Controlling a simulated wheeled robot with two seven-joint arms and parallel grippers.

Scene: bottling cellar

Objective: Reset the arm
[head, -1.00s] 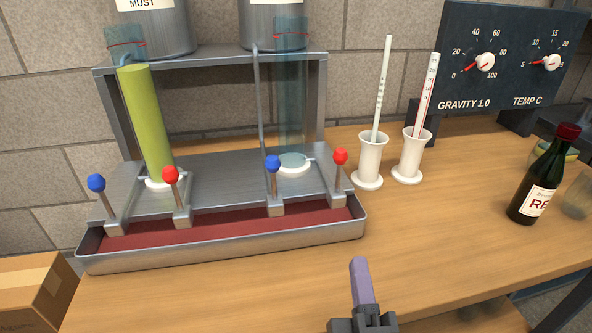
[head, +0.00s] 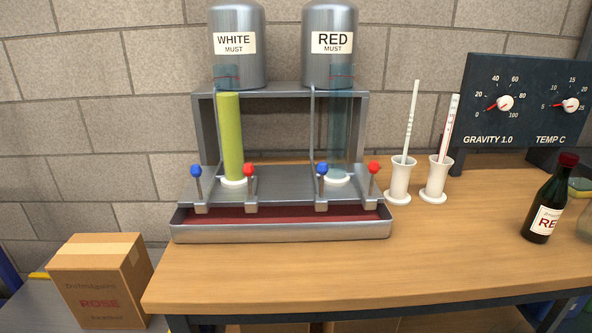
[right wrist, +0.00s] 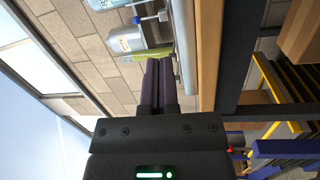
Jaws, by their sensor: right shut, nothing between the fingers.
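My right gripper (right wrist: 161,84) shows in the right wrist view, its dark purple fingers shut together with nothing between them. The fingers point toward the filling stand and the bench edge, apart from them as far as I can tell. Neither gripper shows in the head view. The stand (head: 282,88) carries the white must tank (head: 238,65) and the red must tank (head: 330,65). The left glass cylinder (head: 231,135) is full of yellow-green liquid; the right one (head: 342,130) looks empty. Blue and red knobbed levers rise above the drip tray (head: 280,233).
Two white holders (head: 400,182) with upright, tilted instruments stand right of the tray. A dark red-capped bottle (head: 545,205) and a gauge board (head: 525,105) are at the right. A cardboard box (head: 97,290) sits lower left. The bench front (head: 330,275) is clear.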

